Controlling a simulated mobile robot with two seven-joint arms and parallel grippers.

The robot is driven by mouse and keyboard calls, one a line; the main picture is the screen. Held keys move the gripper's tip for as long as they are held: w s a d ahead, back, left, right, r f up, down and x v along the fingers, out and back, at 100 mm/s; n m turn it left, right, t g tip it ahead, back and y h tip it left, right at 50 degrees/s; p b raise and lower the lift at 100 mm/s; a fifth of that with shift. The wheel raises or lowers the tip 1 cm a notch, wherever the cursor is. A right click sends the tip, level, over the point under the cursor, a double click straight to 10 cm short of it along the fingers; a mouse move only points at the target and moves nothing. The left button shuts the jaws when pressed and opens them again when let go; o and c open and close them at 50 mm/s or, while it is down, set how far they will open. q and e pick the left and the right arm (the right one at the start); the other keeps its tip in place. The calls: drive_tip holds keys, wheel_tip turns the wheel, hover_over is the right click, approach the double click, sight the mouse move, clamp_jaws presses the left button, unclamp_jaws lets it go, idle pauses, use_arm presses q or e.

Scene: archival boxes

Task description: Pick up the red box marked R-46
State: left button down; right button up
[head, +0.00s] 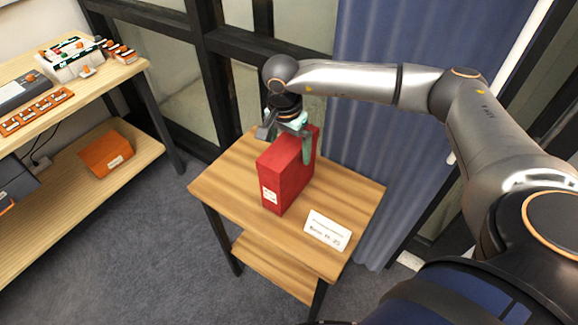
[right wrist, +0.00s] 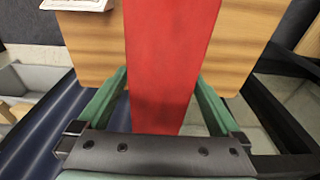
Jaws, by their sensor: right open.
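The red box (head: 287,178) stands upright on a small wooden table (head: 230,187), with a white label on its narrow front face; the label's text is too small to read. My right gripper (head: 290,140) is above and around the far end of the box, fingers pointing down. In the right wrist view, the red box (right wrist: 168,60) runs between the two green fingers of the open right gripper (right wrist: 160,100), with a gap on each side near the tips. My left gripper is not in view.
A white card (head: 327,230) stands on the table's front right. A wooden shelf unit (head: 135,150) at left holds an orange box (head: 106,153) and several small items. A blue curtain (head: 385,120) and dark window frame are close behind the table. Grey floor lies between table and shelf.

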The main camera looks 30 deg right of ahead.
drive_tip(key=shift+d+f, duration=0.1)
drive_tip(key=shift+f, duration=1.05)
drive_tip(key=shift+w+r, duration=0.1)
clamp_jaws()
